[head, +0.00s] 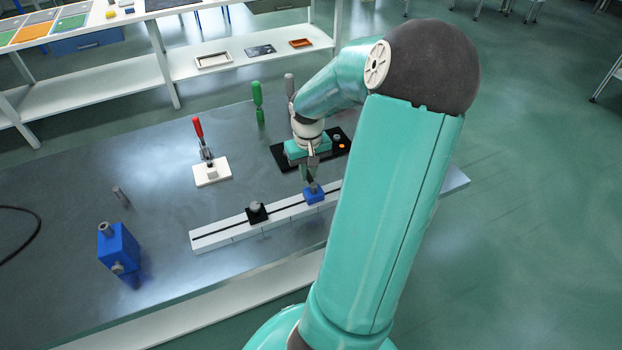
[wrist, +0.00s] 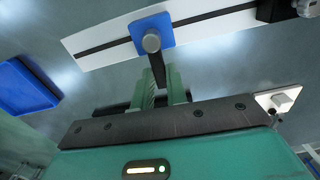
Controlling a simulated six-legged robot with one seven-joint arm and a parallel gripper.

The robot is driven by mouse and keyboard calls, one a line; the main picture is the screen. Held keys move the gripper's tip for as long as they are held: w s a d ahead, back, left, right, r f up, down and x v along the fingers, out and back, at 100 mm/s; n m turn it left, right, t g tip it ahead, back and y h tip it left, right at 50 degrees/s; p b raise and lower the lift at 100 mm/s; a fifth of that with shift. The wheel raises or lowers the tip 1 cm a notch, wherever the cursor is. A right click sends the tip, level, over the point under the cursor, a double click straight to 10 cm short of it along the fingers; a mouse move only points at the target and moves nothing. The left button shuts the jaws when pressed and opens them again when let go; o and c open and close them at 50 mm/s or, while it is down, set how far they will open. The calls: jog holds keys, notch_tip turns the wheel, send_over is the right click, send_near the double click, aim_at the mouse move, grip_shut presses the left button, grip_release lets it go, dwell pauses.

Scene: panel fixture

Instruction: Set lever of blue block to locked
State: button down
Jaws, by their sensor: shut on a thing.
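The small blue block (head: 314,195) sits on the white slotted rail (head: 225,236), toward the rail's right part. In the wrist view the blue block (wrist: 140,28) has a round grey knob on top, and a dark lever (wrist: 159,72) sticks out from it toward my gripper. My gripper (head: 309,176) is just above and behind the block. In the wrist view its green fingers (wrist: 161,84) are shut on the lever's end. The fingers hide that end, and I cannot tell which setting the lever is in.
A black block (head: 257,213) with a grey knob sits farther left on the rail. A red-handled clamp (head: 198,129) stands behind it on a white plate. A dark plate (head: 339,147) with an orange button lies behind my gripper. A larger blue box (head: 118,250) stands at left.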

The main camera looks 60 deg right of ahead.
jog(key=m, duration=0.1)
jog(key=d+m, duration=0.1)
jog(key=m, duration=0.1)
jog(key=shift+s, duration=0.4)
jog(key=shift+m, duration=0.3)
jog(key=m, duration=0.2)
jog(key=s+m, duration=0.1)
jog(key=shift+d, duration=0.25)
jog(key=shift+s+m, duration=0.25)
jog(key=shift+m, duration=0.65)
jog(key=shift+s+d+m, duration=0.15)
jog(key=shift+s+m, duration=0.2)
jog(key=shift+m, duration=0.65)
